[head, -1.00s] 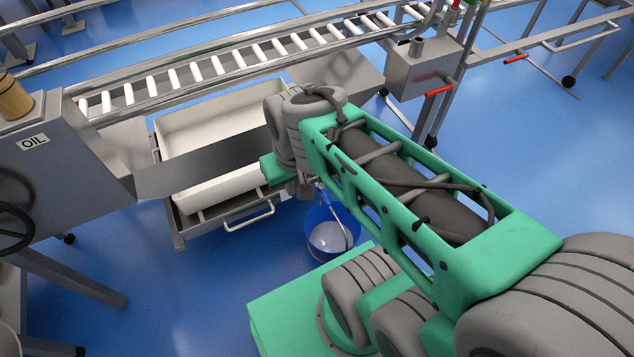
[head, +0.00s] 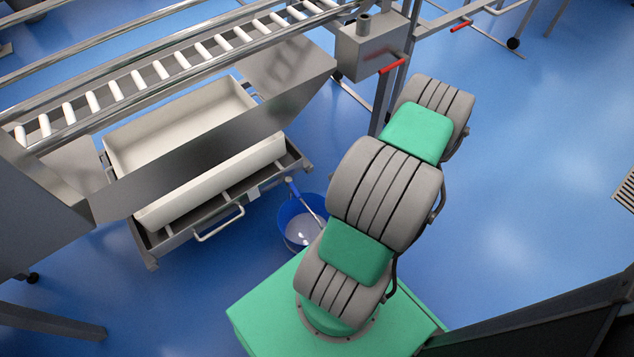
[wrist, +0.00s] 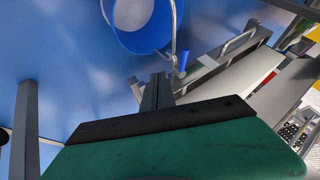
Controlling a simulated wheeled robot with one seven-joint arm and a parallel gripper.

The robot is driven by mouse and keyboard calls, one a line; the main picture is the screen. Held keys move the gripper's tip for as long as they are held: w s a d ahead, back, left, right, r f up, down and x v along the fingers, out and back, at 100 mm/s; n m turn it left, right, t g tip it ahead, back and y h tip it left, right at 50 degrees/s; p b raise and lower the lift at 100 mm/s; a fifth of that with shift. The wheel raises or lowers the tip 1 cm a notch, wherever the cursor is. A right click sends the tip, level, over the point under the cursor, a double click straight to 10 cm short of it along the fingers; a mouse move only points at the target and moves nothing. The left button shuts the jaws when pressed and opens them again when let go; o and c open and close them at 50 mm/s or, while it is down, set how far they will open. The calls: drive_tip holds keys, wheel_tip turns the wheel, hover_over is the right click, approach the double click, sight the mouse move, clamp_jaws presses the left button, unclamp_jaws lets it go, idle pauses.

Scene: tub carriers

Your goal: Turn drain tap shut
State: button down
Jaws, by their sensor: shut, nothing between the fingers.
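A small blue handle (head: 292,187), which looks like the drain tap's lever, shows at the right front corner of the wheeled tub carrier (head: 178,238), just above a blue bucket (head: 283,218). In the wrist view the blue handle (wrist: 183,61) stands beyond my gripper, beside the bucket (wrist: 143,38). I cannot tell how far the tap is turned. My gripper (wrist: 158,88) is shut and empty, pointing toward the bucket and the carrier, with a visible gap to the blue handle. In the head view my gripper is hidden behind my arm.
A cream tub (head: 162,215) rests on the carrier under a sloping steel chute (head: 200,165). A roller conveyor (head: 145,85) runs behind. A grey box (head: 368,48) with a red lever (head: 391,65) stands at the back. Blue floor (head: 530,170) is clear to the right.

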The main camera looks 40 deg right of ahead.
sight(294, 189)
drive_tip(key=w+a+f+b, duration=0.3)
drive_tip(key=w+a+f, duration=0.2)
drive_tip(key=a+f, duration=0.1)
drive_tip(key=shift+w+a+f, duration=0.15)
drive_tip(key=shift+a, duration=0.75)
